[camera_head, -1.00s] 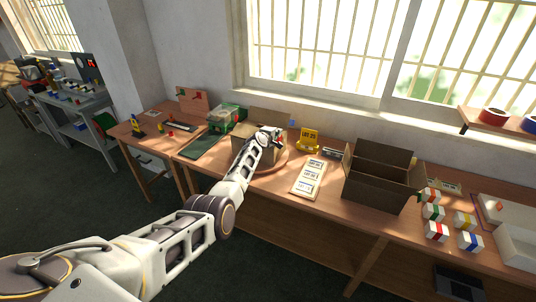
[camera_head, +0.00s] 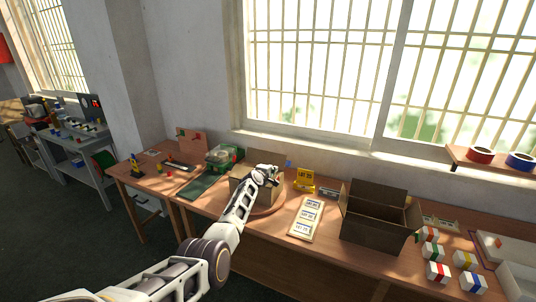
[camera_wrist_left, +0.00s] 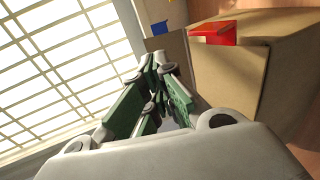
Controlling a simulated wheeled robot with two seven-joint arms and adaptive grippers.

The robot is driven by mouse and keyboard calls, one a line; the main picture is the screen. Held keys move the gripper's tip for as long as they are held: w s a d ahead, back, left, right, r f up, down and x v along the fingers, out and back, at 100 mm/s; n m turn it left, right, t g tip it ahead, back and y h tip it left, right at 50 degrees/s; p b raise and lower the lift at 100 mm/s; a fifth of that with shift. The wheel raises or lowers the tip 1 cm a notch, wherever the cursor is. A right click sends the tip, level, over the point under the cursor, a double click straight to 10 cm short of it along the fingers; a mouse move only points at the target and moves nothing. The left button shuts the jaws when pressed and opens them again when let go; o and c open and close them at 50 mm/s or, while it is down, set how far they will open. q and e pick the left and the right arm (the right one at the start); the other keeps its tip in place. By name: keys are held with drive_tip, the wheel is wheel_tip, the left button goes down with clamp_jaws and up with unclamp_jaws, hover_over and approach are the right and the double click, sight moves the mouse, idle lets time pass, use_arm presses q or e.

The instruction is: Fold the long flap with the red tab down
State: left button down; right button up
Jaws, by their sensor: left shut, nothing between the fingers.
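The cardboard box (camera_head: 240,186) stands on a round turntable (camera_head: 272,206) on the wooden bench, partly hidden by my left arm. In the left wrist view, the red tab (camera_wrist_left: 213,33) sits at the upper edge of a cardboard panel (camera_wrist_left: 225,80), right of the fingers. A blue tab (camera_wrist_left: 160,28) shows beyond the fingertips and also in the head view (camera_head: 288,164). My left gripper (camera_head: 270,170) is shut and empty at the box; its green-padded fingers (camera_wrist_left: 155,65) appear beside the panel. Whether they touch it is unclear. My right gripper is out of view.
Right of the turntable are a yellow sign (camera_head: 304,180), a label board (camera_head: 305,218) and a large open brown box (camera_head: 375,222). A green mat (camera_head: 201,186) and a green container (camera_head: 222,156) are on the left. The window wall closes off the back.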

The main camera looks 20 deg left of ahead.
use_arm(q)
drive_tip(key=shift+s+r, duration=0.1)
drive_tip(key=shift+r, duration=0.3)
drive_tip(key=shift+s+d+r, duration=0.1)
drive_tip(key=shift+s+r, duration=0.15)
drive_tip(key=shift+r, duration=0.25)
drive_tip(key=s+r, duration=0.3)
drive_tip(key=r, duration=0.5)
drive_tip(key=shift+a+p, duration=0.2)
drive_tip(key=shift+p, duration=0.15)
drive_tip(key=shift+s, duration=0.1)
